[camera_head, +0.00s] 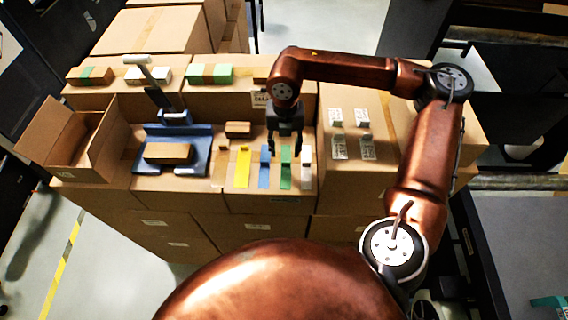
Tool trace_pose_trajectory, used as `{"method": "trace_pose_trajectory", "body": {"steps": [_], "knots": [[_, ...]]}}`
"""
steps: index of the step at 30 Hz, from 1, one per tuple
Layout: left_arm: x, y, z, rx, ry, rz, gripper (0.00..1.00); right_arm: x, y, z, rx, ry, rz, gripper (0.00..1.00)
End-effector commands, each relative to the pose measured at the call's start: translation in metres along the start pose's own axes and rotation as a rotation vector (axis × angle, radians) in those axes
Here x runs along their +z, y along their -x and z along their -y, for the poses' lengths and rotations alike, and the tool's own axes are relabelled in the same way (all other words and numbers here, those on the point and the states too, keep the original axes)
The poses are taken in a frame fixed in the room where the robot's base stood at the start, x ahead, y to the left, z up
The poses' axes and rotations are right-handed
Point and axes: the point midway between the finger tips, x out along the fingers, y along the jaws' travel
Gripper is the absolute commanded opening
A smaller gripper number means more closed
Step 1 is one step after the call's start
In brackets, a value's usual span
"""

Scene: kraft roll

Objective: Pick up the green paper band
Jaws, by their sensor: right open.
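The green paper band (286,177) is a narrow upright-to-flat strip on the cardboard box top, in a row of coloured bands. A blue band (264,174) lies just to its left and a white one (306,175) to its right. My right gripper (285,150) points down at the far end of the green band, with its fingers apart and nothing seen held. The band's upper end shows between the fingers in the picture; I cannot tell how far above it they are. My left gripper is not in view.
A yellow band (243,168) lies further left. A blue device (197,157) carries a brown block (168,153). An open carton (95,150) stands at the left. Wrapped blocks (210,74) line the back ledge. Small labelled pieces (338,147) sit on the right box.

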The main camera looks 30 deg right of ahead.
Motion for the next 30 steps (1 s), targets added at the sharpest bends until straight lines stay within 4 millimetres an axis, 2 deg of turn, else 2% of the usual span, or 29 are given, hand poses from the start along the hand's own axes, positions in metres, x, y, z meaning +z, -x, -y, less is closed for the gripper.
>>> {"method": "trace_pose_trajectory", "body": {"steps": [10,15,23,30], "knots": [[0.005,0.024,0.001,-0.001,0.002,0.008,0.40,-0.001,-0.039,0.002,-0.002,0.001,-0.001,0.41],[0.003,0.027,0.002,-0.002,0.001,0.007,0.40,0.000,-0.059,0.002,0.000,-0.002,0.000,0.41],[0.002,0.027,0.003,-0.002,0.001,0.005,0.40,0.001,-0.064,0.002,0.000,-0.002,0.001,0.41],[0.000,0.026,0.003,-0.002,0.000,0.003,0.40,0.001,-0.063,0.002,0.001,-0.002,0.001,0.25]]}}
